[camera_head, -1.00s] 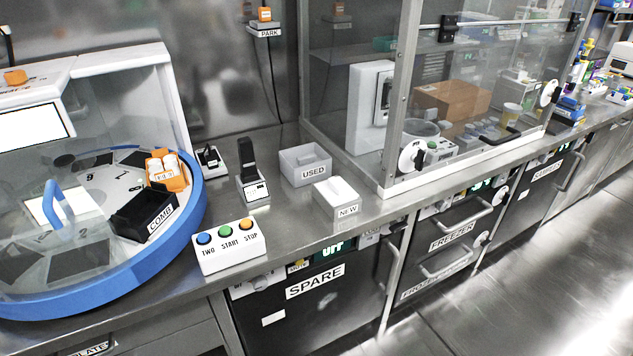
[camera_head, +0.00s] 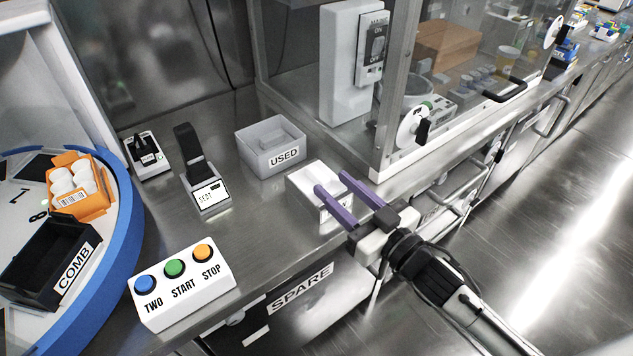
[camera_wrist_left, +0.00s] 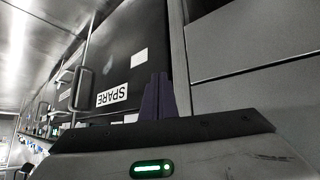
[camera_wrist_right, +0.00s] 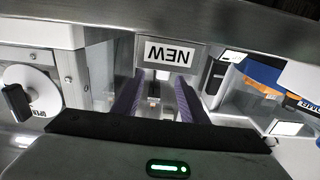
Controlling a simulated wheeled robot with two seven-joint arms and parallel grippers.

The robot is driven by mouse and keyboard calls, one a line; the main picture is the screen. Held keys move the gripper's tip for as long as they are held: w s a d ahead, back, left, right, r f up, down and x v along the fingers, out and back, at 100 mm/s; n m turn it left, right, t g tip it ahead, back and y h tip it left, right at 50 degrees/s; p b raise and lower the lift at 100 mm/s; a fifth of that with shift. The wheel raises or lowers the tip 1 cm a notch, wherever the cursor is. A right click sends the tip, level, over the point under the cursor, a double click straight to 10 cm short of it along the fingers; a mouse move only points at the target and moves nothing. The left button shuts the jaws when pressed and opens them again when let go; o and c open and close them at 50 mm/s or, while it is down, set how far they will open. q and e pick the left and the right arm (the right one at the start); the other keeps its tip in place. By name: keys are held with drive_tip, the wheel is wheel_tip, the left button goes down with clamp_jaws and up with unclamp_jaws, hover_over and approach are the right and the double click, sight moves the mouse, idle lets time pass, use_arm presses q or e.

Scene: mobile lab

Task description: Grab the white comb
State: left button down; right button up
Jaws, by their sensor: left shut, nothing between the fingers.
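A white box labelled NEW (camera_head: 300,181) stands near the counter's front edge in the head view. Its NEW label shows upside down in the right wrist view (camera_wrist_right: 170,53). No white comb can be clearly made out. My right gripper (camera_head: 331,182) is open, its purple fingers apart over the front of the NEW box; whether they touch it I cannot tell. They also show open in the right wrist view (camera_wrist_right: 158,76). A black bin labelled COMB (camera_head: 76,268) sits on the blue-rimmed turntable at left. My left gripper (camera_wrist_left: 158,78) is shut and empty, facing the cabinet fronts.
A grey USED bin (camera_head: 268,147) stands behind the NEW box. A small black-and-white device (camera_head: 203,193) is to its left. A white button panel (camera_head: 182,280) is at the front. A glass enclosure with a metal frame post (camera_head: 393,90) rises at right.

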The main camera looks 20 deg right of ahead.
sight(309, 166)
drive_tip(key=x, duration=0.6)
drive_tip(key=shift+a, duration=0.2)
clamp_jaws()
